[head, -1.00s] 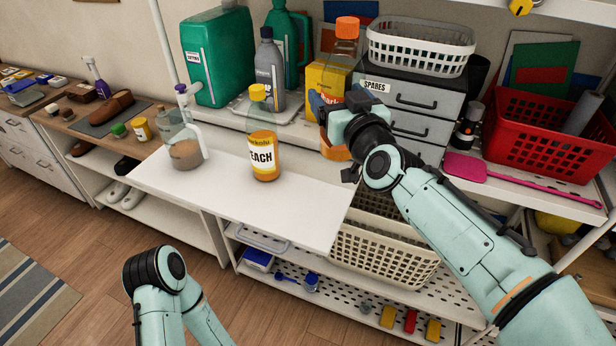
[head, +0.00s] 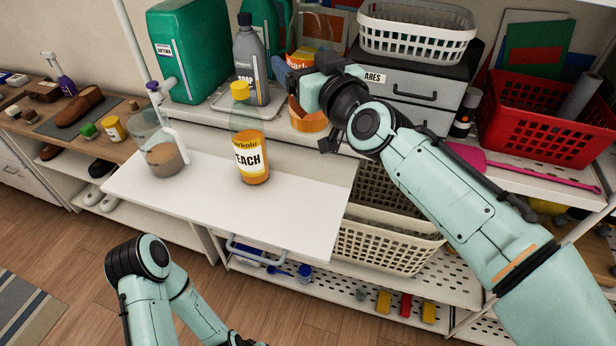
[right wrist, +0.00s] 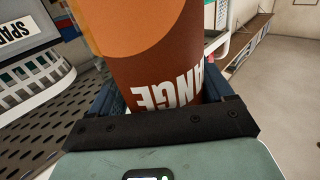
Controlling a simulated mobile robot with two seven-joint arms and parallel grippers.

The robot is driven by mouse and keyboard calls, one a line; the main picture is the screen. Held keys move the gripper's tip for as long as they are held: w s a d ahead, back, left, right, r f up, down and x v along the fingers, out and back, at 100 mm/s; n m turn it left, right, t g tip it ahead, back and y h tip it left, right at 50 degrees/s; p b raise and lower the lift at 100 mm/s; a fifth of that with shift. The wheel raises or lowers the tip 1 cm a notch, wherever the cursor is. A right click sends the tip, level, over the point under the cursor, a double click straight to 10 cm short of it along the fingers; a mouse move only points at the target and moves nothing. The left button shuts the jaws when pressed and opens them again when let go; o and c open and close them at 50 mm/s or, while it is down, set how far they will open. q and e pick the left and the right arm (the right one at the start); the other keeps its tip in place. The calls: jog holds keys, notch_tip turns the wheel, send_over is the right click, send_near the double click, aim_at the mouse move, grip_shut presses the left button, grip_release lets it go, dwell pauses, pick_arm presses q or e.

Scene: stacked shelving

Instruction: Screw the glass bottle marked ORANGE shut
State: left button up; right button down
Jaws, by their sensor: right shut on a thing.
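The ORANGE bottle (head: 308,118) is partly hidden behind my right gripper (head: 298,82) in the head view. Its orange lower part shows below the gripper and clear glass shows above; its top is cut off by the picture's upper edge, so I cannot see the cap. In the right wrist view the bottle (right wrist: 150,50) fills the space between the jaws, brown-orange with upside-down white letters "ANGE". My right gripper is shut on it and holds it up over the back of the worktop.
A PEACH bottle (head: 250,158) with a yellow cap stands on the white board (head: 215,205). A pump jar (head: 160,155) stands left of it. A grey bottle (head: 250,62) and green canister (head: 190,55) are behind. Drawers (head: 425,95) and a red basket (head: 530,120) stand right.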

aim_at(306, 122)
jog(key=shift+w+d+f, duration=0.15)
jog(key=shift+w+f, duration=0.05)
jog(key=shift+f, duration=0.8)
notch_tip(306, 122, down, 6)
jog(key=b, duration=0.3)
jog(key=shift+w, duration=0.15)
jog(key=f+b, duration=0.1)
jog(key=s+f+b, duration=0.1)
jog(key=f, duration=0.1)
jog(key=shift+s+f, duration=0.2)
pick_arm(q)
jog(key=s+f+g, duration=0.1)
jog(key=s+f, duration=0.5)
jog(key=f, duration=0.1)
jog(key=shift+s, duration=0.25)
pick_arm(e)
jog(key=f, duration=0.1)
jog(key=w+f, duration=0.1)
jog(key=f, duration=0.1)
jog(key=shift+f, duration=0.3)
pick_arm(q)
jog(key=shift+f, duration=0.1)
pick_arm(e)
jog(key=shift+s, duration=0.15)
pick_arm(q)
jog(key=shift+s+f+b, duration=0.2)
jog(key=shift+f+b, duration=0.15)
jog(key=shift+b, duration=0.15)
pick_arm(e)
jog(key=shift+f, duration=2.15)
